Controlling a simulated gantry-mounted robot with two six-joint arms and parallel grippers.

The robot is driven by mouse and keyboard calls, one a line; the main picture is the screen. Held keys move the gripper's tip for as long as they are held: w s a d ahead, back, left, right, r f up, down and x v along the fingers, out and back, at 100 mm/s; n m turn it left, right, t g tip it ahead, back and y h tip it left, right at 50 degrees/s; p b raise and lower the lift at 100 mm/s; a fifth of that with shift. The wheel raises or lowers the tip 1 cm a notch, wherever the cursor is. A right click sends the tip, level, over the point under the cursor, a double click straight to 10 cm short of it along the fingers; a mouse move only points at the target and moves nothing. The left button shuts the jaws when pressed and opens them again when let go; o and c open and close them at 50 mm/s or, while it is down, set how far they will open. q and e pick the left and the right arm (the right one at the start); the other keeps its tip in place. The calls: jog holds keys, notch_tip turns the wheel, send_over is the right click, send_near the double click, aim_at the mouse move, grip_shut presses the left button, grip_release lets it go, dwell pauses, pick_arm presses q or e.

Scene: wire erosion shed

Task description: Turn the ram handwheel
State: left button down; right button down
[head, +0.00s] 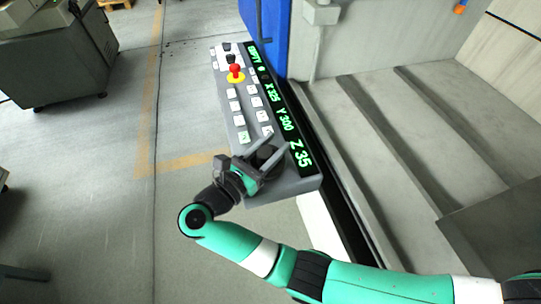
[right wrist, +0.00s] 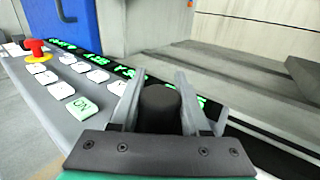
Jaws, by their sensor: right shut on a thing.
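The ram handwheel is a dark round knob (head: 265,157) at the near end of the grey control panel. In the right wrist view the handwheel (right wrist: 160,106) stands between my two grey fingers. My right gripper (head: 268,153) is shut on the handwheel, one finger on each side of it. The gripper also shows in the right wrist view (right wrist: 159,92). The fingers partly hide the knob's sides and base. My left gripper is in neither view.
The control panel (head: 240,122) carries a red emergency button (head: 235,70), white keys and a green readout strip (head: 279,110) reading X 325, Y 300, Z 35. A blue cabinet (head: 272,35) stands behind. A grey ribbed trough (head: 400,150) lies right; open floor (head: 90,190) lies left.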

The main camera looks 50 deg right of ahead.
jog(key=shift+s+f+m+g+b, duration=0.1)
jog(key=shift+s+m+g+b, duration=0.1)
jog(key=shift+m+g+b, duration=1)
jog(key=shift+n, duration=0.3)
jog(key=shift+c, duration=1.9)
grip_release()
